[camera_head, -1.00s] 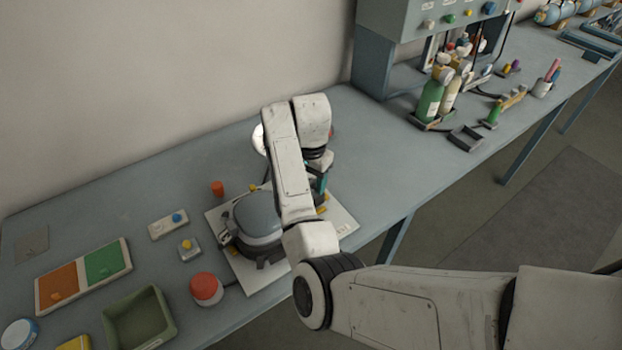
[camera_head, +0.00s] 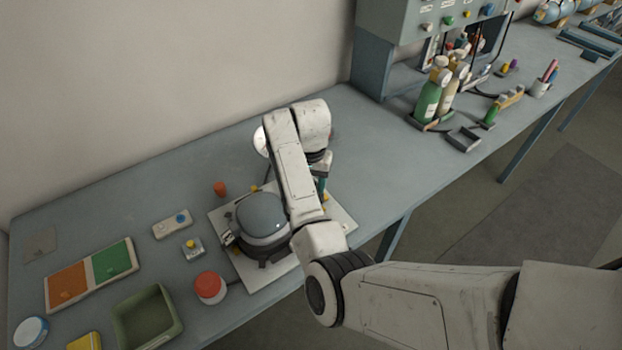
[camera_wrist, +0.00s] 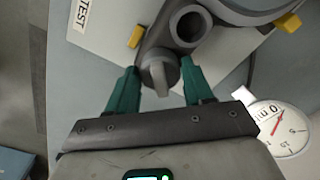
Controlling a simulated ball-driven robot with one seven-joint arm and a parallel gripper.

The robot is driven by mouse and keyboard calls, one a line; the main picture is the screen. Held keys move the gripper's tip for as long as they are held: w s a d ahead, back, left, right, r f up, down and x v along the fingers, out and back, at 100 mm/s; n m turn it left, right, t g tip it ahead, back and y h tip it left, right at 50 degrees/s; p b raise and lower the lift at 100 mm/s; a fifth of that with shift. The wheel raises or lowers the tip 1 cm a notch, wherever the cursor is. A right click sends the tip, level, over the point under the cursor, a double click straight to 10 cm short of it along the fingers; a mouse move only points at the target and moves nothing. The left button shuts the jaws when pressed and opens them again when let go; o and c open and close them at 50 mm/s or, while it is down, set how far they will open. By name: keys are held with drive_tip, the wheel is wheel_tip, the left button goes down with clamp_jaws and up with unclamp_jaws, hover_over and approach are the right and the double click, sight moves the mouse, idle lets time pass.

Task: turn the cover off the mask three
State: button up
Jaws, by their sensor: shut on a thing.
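The mask rig is a grey dome-shaped body (camera_head: 262,213) on a white board (camera_head: 262,277), left of my arm in the head view. In the wrist view, a grey round cover (camera_wrist: 158,74) with a raised ridge sits beside an open round port (camera_wrist: 190,25). My gripper (camera_wrist: 160,78) has teal fingers on both sides of the cover and is shut on it. In the head view my arm hides most of the gripper and the cover. Which mask is number three cannot be read.
A dial gauge (camera_wrist: 277,127) stands close to the right finger in the wrist view. A red-topped jar (camera_head: 209,287), a green tray (camera_head: 147,318) and an orange-and-green panel (camera_head: 111,262) lie left. Bottles (camera_head: 428,101) stand right; the bench between is clear.

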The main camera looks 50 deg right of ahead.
drive_tip(key=shift+n, duration=0.6)
drive_tip(key=shift+n, duration=0.7)
drive_tip(key=o, duration=1.1)
wheel_tip(320, 180, up, 9)
drive_tip(key=shift+w+a+f, duration=0.1)
drive_tip(key=shift+f, duration=0.1)
drive_tip(key=shift+r, duration=1.1)
